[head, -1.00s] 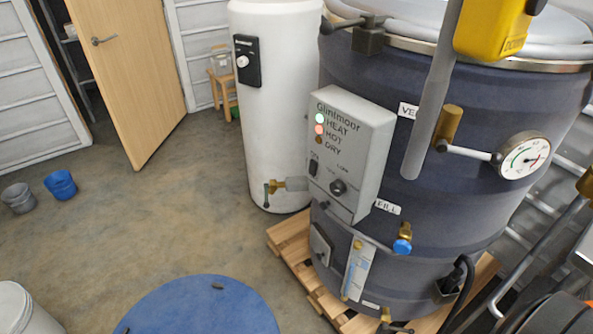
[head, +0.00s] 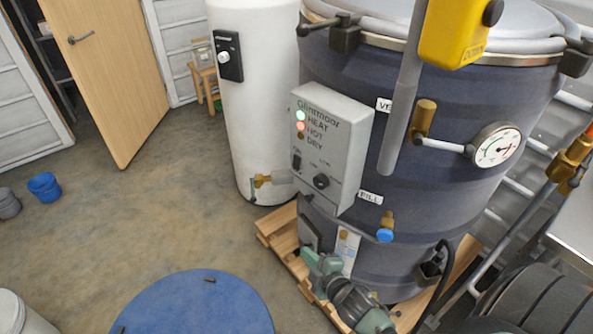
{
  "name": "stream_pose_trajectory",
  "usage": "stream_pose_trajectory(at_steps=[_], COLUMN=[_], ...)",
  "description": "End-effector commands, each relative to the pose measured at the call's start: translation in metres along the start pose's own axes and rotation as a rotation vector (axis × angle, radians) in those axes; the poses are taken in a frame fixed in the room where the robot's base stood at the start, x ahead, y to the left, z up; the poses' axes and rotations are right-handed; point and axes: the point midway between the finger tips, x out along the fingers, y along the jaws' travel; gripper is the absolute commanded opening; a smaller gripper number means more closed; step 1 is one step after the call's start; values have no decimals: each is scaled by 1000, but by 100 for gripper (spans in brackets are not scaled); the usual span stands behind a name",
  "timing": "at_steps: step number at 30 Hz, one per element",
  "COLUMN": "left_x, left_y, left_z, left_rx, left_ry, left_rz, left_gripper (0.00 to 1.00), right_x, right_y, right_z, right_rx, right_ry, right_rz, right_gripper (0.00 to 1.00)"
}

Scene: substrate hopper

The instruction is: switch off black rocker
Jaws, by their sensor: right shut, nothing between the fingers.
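The black rocker (head: 297,162) is a small dark switch at the lower left of the grey control box (head: 333,138) on the dark blue vessel. A round black knob (head: 321,181) sits to its right. The HEAT lamp (head: 301,115) glows pale green and the HOT lamp (head: 301,126) glows red; the DRY lamp (head: 301,136) looks dull brown. My left gripper is not in view.
A brass tap (head: 262,181) sticks out from the white tank (head: 258,110), left of the box. A blue-knobbed valve (head: 385,235), a gauge (head: 497,145) and a grey pipe (head: 402,100) are at the right. A wooden pallet (head: 275,232) and a blue round lid (head: 195,305) are low.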

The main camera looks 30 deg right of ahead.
Motion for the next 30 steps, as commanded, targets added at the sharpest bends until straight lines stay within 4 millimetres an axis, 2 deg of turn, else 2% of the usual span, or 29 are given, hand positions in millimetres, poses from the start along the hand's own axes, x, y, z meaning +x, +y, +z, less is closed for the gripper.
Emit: stream_pose_trajectory(at_steps=[1,3,6,9,13,23,26,30], left_x=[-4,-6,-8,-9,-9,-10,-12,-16], left_y=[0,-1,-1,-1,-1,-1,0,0], left_z=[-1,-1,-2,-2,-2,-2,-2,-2], left_rx=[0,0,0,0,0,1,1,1], left_ry=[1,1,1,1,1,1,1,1], left_rz=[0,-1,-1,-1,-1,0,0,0], left_gripper=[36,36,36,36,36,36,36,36], right_x=[-4,-12,-23,-31,-35,-33,-26,-5], right_y=[42,86,130,155,165,166,168,176], right_z=[-18,-37,-57,-69,-74,-74,-76,-80], right_rx=[-69,-155,-249,-303,-329,-325,-324,-323], right_ry=[34,69,98,112,117,118,117,117], right_rz=[74,160,251,304,328,327,327,328], right_gripper=[0,0,0,0,0,0,0,0])
